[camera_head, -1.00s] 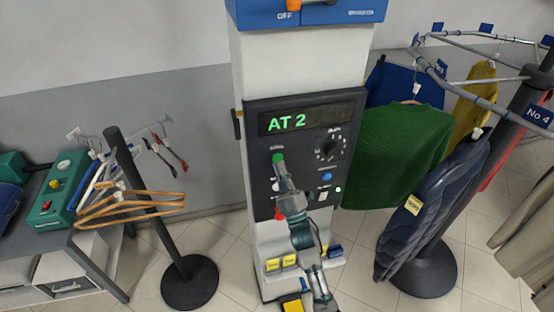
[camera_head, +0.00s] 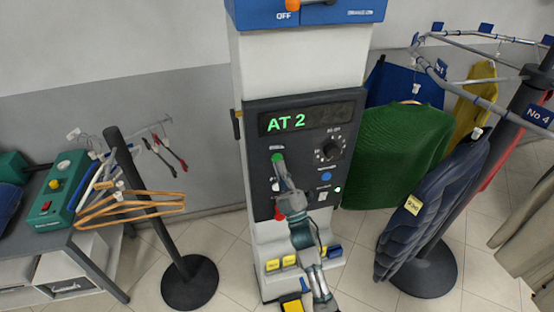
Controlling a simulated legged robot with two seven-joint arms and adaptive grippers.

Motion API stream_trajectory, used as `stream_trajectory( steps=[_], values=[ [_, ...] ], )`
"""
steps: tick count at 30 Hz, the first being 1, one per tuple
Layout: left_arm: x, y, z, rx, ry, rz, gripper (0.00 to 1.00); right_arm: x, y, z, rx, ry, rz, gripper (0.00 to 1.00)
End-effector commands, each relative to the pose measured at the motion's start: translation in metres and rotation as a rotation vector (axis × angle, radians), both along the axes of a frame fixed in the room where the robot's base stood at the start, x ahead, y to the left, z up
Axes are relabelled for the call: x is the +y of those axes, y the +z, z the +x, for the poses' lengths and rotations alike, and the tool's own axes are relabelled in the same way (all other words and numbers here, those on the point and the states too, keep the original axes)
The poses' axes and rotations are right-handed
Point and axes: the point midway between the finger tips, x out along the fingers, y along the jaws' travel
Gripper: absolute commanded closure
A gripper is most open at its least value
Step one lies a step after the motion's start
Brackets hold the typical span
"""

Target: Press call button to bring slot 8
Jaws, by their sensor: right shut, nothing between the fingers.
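The control panel (camera_head: 257,170) is a dark plate on a white column. A green button (camera_head: 277,157) sits under the display on the left. My right gripper (camera_head: 279,164) is shut and empty, with its tip at the lower edge of the green button; whether it touches cannot be told. A dial (camera_head: 330,149), a blue button (camera_head: 326,177) and a lit green lamp (camera_head: 337,189) are to the right. A red knob (camera_head: 279,212) is partly hidden behind my arm. My left gripper is out of view.
A round rail with a green sweater (camera_head: 400,150) and a dark padded jacket (camera_head: 430,210) stands close on the right. A black stand with wooden hangers (camera_head: 130,207) is on the left, beside a grey table with a green device (camera_head: 62,190).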

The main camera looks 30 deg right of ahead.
Motion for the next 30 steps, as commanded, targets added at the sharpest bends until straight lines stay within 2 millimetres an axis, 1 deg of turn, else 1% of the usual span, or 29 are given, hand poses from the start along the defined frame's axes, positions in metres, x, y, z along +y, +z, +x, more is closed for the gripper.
stream_trajectory(
  steps=[5,16,30],
  values=[
    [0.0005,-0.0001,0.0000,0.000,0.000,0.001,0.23,-0.0007,0.0018,0.0051,-0.001,0.000,0.000,1.00],
    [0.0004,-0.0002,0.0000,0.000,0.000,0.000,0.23,-0.0008,0.0017,0.0053,-0.001,0.000,0.000,1.00],
    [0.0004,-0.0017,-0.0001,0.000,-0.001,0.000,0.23,-0.0021,0.0012,0.0106,0.000,0.000,0.000,1.00]
  ],
)
